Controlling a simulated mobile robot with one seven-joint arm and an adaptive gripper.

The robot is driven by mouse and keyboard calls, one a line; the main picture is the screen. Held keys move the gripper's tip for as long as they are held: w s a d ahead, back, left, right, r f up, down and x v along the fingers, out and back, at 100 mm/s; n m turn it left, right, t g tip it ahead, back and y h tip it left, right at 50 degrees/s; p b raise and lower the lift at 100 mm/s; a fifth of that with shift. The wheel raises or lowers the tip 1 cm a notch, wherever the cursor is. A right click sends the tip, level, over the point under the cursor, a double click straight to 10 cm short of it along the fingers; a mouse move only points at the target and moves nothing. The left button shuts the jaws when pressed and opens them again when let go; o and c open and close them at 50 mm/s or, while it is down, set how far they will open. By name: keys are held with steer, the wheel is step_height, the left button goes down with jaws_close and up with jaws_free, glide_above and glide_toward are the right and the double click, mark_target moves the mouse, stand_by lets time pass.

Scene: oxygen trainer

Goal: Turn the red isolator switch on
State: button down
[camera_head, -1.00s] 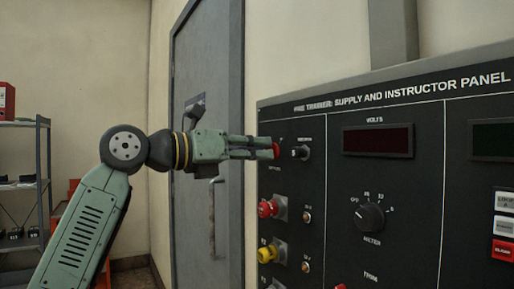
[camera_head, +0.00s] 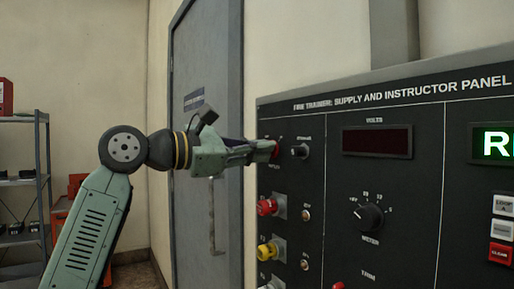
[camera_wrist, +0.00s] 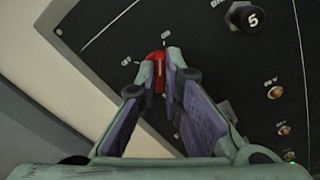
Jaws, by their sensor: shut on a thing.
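The red isolator switch (camera_head: 275,149) is at the upper left of the black trainer panel (camera_head: 340,187). In the wrist view the red switch knob (camera_wrist: 157,64) shows between the fingertips. My gripper (camera_head: 268,150) is shut on the knob, with a finger on each side of it. The gripper is rolled about its axis. The fingers hide part of the knob and its lower labels. A display (camera_head: 497,144) at the right of the panel is lit green with large letters, cut off by the picture edge.
A small black knob (camera_head: 300,151) sits close to the right of the switch. Red (camera_head: 267,207) and yellow (camera_head: 267,252) knobs are below. A dark volts display (camera_head: 377,140) and meter dial (camera_head: 368,217) are farther right. A grey door (camera_head: 207,150) stands behind my gripper.

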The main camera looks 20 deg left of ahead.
steer(key=shift+m, duration=0.9)
steer(key=c, duration=1.7)
jaws_free()
steer(key=v, duration=1.2)
